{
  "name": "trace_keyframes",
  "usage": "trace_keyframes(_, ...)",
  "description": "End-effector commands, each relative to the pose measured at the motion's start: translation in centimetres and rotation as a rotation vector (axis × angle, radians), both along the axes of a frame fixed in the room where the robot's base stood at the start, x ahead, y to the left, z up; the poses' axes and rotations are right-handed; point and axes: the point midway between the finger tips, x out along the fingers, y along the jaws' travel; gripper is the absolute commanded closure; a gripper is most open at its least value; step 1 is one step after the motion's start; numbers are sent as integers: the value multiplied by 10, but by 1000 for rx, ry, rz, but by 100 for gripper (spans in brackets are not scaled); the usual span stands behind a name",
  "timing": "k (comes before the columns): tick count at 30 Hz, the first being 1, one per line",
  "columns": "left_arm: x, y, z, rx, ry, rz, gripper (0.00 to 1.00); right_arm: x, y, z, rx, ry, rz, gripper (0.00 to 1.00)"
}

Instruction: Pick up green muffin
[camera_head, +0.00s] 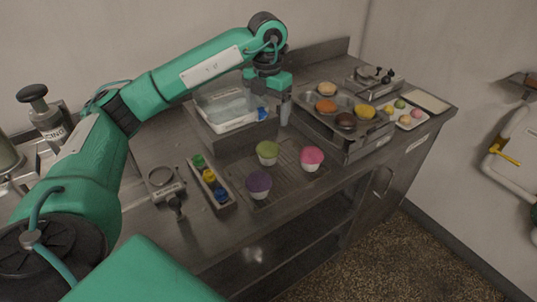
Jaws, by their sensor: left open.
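The green muffin (267,152) sits upright in a pale cup on the ribbed drain mat on the metal counter. A pink muffin (312,158) stands to its right and a purple muffin (259,184) stands nearer the front edge. My left gripper (276,110) points down behind and above the green muffin, beside the white tub. It is open and apart from the muffin, with nothing seen between its fingers. My right gripper does not show.
A white tub (226,122) stands left of my gripper. A raised tray (323,128) with several muffins is to the right. A narrow rack (225,206) of coloured bottles lies left of the muffins. The counter's front edge is close to the purple muffin.

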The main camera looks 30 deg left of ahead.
Motion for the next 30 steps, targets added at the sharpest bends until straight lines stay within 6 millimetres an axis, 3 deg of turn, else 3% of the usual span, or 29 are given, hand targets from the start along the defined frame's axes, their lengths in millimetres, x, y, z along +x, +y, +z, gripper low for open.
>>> trace_keyframes(1,0,1,-12,1,0,1,17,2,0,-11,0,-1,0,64)
trace_keyframes(5,0,1,-18,2,1,2,17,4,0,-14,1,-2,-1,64)
trace_keyframes(18,0,1,-89,1,3,1,17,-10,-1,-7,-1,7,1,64)
trace_keyframes(26,1,1,-108,1,2,2,17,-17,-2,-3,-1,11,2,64)
trace_keyframes(30,4,1,-129,1,4,1,17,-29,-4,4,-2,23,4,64)
